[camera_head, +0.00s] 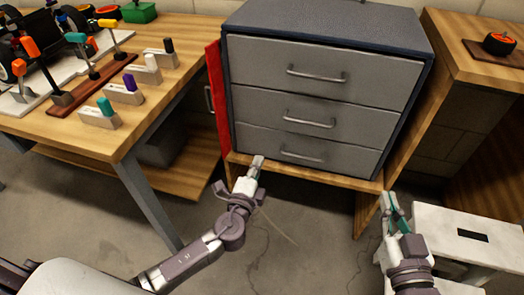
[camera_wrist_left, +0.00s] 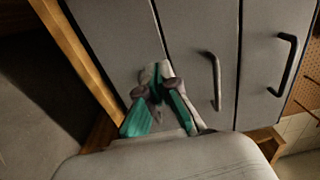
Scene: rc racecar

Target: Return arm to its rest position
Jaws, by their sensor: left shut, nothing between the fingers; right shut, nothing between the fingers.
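My left gripper (camera_head: 258,162) is shut and empty in front of the bottom drawer of the grey drawer cabinet (camera_head: 318,125). In the left wrist view my left gripper (camera_wrist_left: 158,72) shows its fingertips together in front of the drawer fronts (camera_wrist_left: 195,40), with nothing between them. My right gripper (camera_head: 386,200) is shut and empty at the lower right, left of the white step stool. All three drawers look closed. I cannot tell whether the left fingertips touch the cabinet.
A wooden workbench (camera_head: 120,140) on the left holds tools in stands and several small blocks with coloured tops. A red panel (camera_head: 217,100) is beside the cabinet. A white step stool (camera_head: 465,235) stands at the right. The concrete floor (camera_head: 300,260) between my arms is clear.

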